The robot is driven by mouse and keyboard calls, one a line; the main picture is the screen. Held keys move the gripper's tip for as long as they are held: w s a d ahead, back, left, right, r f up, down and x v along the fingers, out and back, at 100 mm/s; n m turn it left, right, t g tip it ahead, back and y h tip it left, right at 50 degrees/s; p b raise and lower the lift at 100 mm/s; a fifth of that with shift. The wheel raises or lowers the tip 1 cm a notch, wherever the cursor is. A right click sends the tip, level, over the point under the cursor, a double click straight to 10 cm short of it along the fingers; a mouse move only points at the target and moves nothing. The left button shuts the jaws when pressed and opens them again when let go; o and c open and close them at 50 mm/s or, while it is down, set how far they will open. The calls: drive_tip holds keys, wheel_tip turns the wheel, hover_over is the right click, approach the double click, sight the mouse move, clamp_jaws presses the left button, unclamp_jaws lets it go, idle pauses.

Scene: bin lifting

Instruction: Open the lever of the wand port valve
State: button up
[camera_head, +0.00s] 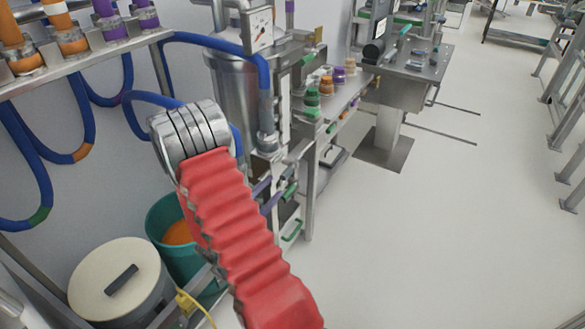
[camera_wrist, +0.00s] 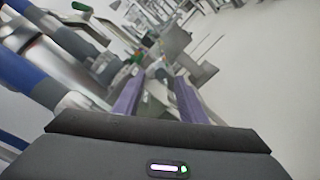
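My gripper's two purple fingers (camera_wrist: 159,80) stand apart in the wrist view, with a clear gap and nothing held between them. In the head view my red-sleeved arm hides most of the gripper; purple parts that look like its fingers (camera_head: 265,195) show just right of the sleeve. A blue hose wand (camera_head: 266,105) runs down to a grey metal fitting (camera_head: 267,143) above them. Green handles (camera_head: 293,230) sit low on the metal frame to their right; I cannot tell which handle is the wand port valve's lever. No contact with a lever shows.
A metal vessel (camera_head: 235,85) with a gauge (camera_head: 260,28) stands behind the arm. A teal bucket (camera_head: 165,215) and a lidded drum (camera_head: 118,280) stand at lower left. A bench with coloured fittings (camera_head: 345,88) is farther back. The floor (camera_head: 430,230) at right is clear.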

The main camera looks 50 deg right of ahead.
sight(292, 168)
drive_tip(key=shift+w+f, duration=0.25)
drive_tip(key=shift+f, duration=0.15)
drive_tip(key=shift+d, duration=0.1)
drive_tip(key=d, duration=0.4)
drive_tip(key=w+d, duration=0.1)
drive_tip(key=d, duration=0.8)
drive_tip(key=shift+w+d, duration=0.15)
drive_tip(key=shift+d, duration=0.15)
drive_tip(key=shift+c, duration=0.3)
clamp_jaws()
